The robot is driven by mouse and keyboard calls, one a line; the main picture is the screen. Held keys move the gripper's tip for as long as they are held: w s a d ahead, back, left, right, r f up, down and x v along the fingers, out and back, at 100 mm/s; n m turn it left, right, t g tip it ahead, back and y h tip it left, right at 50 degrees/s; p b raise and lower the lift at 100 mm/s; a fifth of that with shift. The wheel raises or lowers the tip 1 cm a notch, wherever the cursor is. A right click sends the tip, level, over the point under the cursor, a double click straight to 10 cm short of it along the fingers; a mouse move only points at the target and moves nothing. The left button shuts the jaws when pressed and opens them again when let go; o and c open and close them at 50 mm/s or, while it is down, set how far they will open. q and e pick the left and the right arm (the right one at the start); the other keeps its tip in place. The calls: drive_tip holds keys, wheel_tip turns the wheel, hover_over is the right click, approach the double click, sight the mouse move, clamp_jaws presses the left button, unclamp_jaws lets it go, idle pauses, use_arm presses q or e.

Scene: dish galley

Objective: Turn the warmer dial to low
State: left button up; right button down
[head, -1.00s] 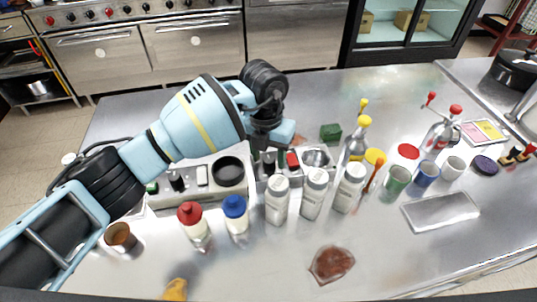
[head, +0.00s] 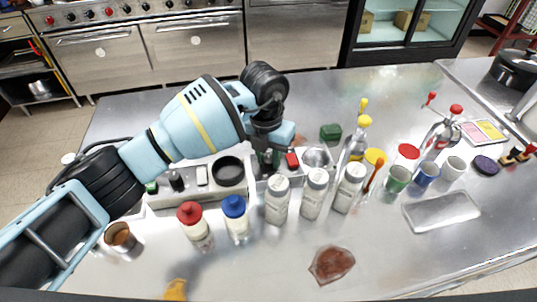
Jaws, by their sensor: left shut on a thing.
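My left gripper (head: 269,160) reaches down over the grey counter unit (head: 160,200), between a round black pan (head: 229,170) and a small steel bowl (head: 316,157). Its fingers are shut on a small dark thing, mostly hidden by the wrist and fingers. I cannot make out for certain whether that thing is the warmer dial, and no dial marking can be read. A small red block-like part (head: 292,160) shows just right of the fingers.
Several white shaker bottles (head: 277,200) stand close in front of the gripper, with a red-capped bottle (head: 194,222) and a blue-capped bottle (head: 236,215) to their left. A green block (head: 330,132) lies behind. Cups and a metal tray (head: 441,212) are at right. The back counter is clear.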

use_arm(q)
drive_tip(key=m, duration=0.3)
drive_tip(key=shift+m, duration=0.3)
drive_tip(key=m+b, duration=0.1)
drive_tip(key=m, duration=0.2)
drive_tip(key=shift+m, duration=0.4)
drive_tip(key=m+b, duration=0.1)
drive_tip(key=m, duration=0.2)
drive_tip(key=shift+m+y+b, duration=0.3)
drive_tip(key=shift+m+b, duration=0.15)
drive_tip(key=shift+m, duration=0.85)
use_arm(e)
drive_tip(key=shift+g, duration=0.4)
drive_tip(key=shift+s+a+f, duration=0.1)
drive_tip(key=shift+s+f, duration=0.45)
drive_tip(key=shift+f, duration=0.4)
drive_tip(key=shift+s+a+f, duration=0.1)
drive_tip(key=shift+s+f, duration=0.4)
drive_tip(key=shift+f, duration=0.4)
use_arm(q)
drive_tip(key=shift+d+r+m, duration=0.1)
drive_tip(key=shift+m, duration=0.2)
use_arm(e)
drive_tip(key=shift+f, duration=0.1)
use_arm(q)
drive_tip(key=o, duration=0.9)
drive_tip(key=shift+o, duration=0.5)
use_arm(e)
drive_tip(key=shift+s+d, duration=0.15)
drive_tip(key=shift+s, duration=0.2)
